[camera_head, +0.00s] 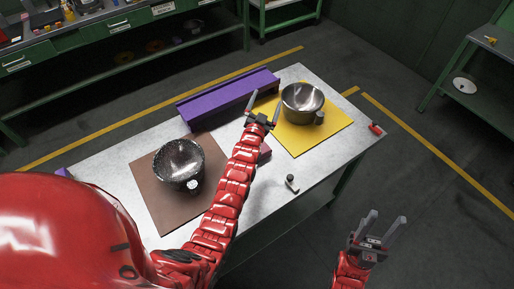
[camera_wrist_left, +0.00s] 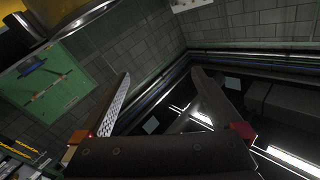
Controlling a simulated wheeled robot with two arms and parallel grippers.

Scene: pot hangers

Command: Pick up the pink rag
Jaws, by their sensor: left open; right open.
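A small dark-pink patch (camera_head: 264,152), possibly the pink rag, shows beside my left forearm on the table in the head view; the arm hides part of it, so I cannot be sure. My left gripper (camera_head: 264,106) is open and empty, pointing away over the table between the purple rail and the yellow mat, beyond that patch. In the left wrist view its spread fingers (camera_wrist_left: 161,73) frame only the room, with no rag between them. My right gripper (camera_head: 387,222) is open and empty, off the table's near right side.
A purple rail (camera_head: 228,97) lies along the far edge of the table (camera_head: 110,178). A metal pot (camera_head: 303,102) stands on the yellow mat (camera_head: 312,139), a dark speckled pot (camera_head: 178,163) on the brown mat (camera_head: 163,212). A small knobbed item (camera_head: 291,182) and a red item (camera_head: 376,129) lie near the edge.

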